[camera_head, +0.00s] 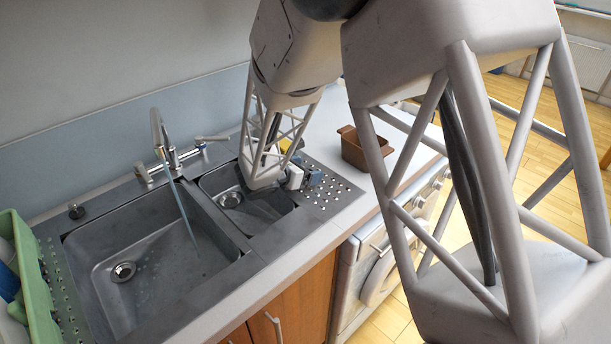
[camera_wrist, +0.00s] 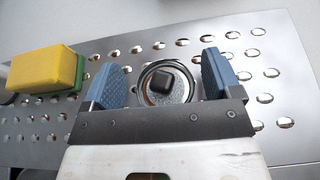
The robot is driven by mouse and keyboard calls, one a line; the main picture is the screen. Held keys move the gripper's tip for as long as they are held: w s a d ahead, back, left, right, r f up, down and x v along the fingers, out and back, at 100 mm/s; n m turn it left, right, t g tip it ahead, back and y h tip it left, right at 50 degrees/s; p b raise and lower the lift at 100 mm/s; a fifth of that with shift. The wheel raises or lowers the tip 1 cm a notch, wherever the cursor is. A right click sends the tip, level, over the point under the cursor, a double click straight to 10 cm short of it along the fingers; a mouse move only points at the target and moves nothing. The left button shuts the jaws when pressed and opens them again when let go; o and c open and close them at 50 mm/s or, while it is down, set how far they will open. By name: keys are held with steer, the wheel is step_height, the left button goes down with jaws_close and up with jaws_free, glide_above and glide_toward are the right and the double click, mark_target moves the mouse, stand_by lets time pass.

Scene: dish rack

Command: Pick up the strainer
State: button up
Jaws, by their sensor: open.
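The strainer (camera_wrist: 181,92), a small round metal piece with a dark square knob, rests on the perforated metal drainboard (camera_wrist: 285,60). In the wrist view it sits between the two blue finger pads of my gripper (camera_wrist: 160,65), with a gap on each side. My gripper is open and the strainer is not clamped. The near part of the strainer is hidden behind the gripper's dark front edge. In the head view my gripper (camera_head: 303,177) is low over the drainboard right of the small basin, and the strainer is hidden there.
A yellow and green sponge (camera_wrist: 42,70) lies left of my gripper, close to the left finger. The small basin (camera_head: 262,207) and large basin (camera_head: 150,265) lie to the left. A brown container (camera_head: 356,150) stands on the counter to the right. The faucet (camera_head: 160,140) rises behind the basins.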

stand_by(0.3)
steer(key=c, duration=0.9)
steer(key=shift+r, duration=0.1)
steer(key=shift+r, duration=0.8)
step_height(320, 180, up, 2)
steer(key=shift+r, duration=0.1)
steer(key=s+d, duration=0.1)
steer(key=s, duration=0.4)
steer(key=s+d, duration=0.2)
steer(key=s, duration=0.3)
steer(key=s+d+r, duration=0.1)
steer(key=s, duration=0.4)
steer(key=shift+s+d, duration=0.2)
steer(key=shift+d, duration=0.05)
steer(key=shift+a+r, duration=0.1)
steer(key=shift+a, duration=0.05)
